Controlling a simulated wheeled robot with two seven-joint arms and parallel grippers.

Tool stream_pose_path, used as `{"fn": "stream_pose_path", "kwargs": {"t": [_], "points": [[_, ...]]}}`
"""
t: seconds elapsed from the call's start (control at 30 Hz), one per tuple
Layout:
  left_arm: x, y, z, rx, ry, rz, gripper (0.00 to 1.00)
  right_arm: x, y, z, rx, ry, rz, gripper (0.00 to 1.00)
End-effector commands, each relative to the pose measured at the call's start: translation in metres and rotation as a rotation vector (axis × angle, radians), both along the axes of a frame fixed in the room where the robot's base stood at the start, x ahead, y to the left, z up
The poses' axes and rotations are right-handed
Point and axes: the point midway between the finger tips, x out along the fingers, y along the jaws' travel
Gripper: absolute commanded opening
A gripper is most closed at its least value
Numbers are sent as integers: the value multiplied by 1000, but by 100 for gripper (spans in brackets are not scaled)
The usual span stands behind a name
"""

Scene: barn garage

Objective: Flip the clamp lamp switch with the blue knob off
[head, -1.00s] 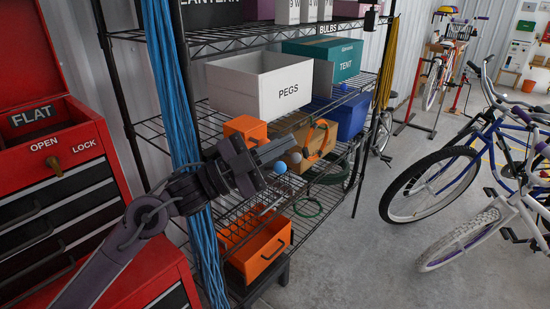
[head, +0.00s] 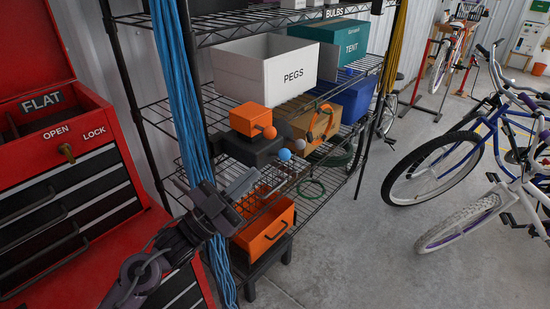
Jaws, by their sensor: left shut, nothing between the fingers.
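The round blue knob (head: 284,154) sticks out at the front of the wire shelf, in front of a dark block (head: 248,148). An orange knob (head: 270,132) is above and left of it, and a grey knob (head: 300,144) is to its right. Which way the blue knob's switch is set is too small to tell. No lamp can be made out clearly. My left gripper (head: 248,181) is shut and empty, below and left of the blue knob in the picture, apart from it. My right gripper is not in view.
An orange box (head: 249,117) sits on the dark block. A white PEGS bin (head: 238,75) is above. Blue cords (head: 179,90) hang at the shelf's left post. A red tool chest (head: 40,118) stands left; bicycles stand right.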

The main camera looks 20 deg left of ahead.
Motion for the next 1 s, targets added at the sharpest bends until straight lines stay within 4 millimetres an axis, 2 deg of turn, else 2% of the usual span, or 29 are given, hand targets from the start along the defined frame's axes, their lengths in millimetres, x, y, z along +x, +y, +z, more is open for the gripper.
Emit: {"fn": "stream_pose_path", "kwargs": {"t": [0.17, 0.57, 0.73, 1.0], "points": [[13, -8, 11, -1, -2, -1, 0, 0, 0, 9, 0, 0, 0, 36], [74, -49, 52, -2, -2, -2, 0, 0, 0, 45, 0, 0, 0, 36], [83, -41, 24, 1, 5, -1, 0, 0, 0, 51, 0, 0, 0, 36], [86, -37, 10, 2, 1, -1, 0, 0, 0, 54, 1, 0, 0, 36]]}}
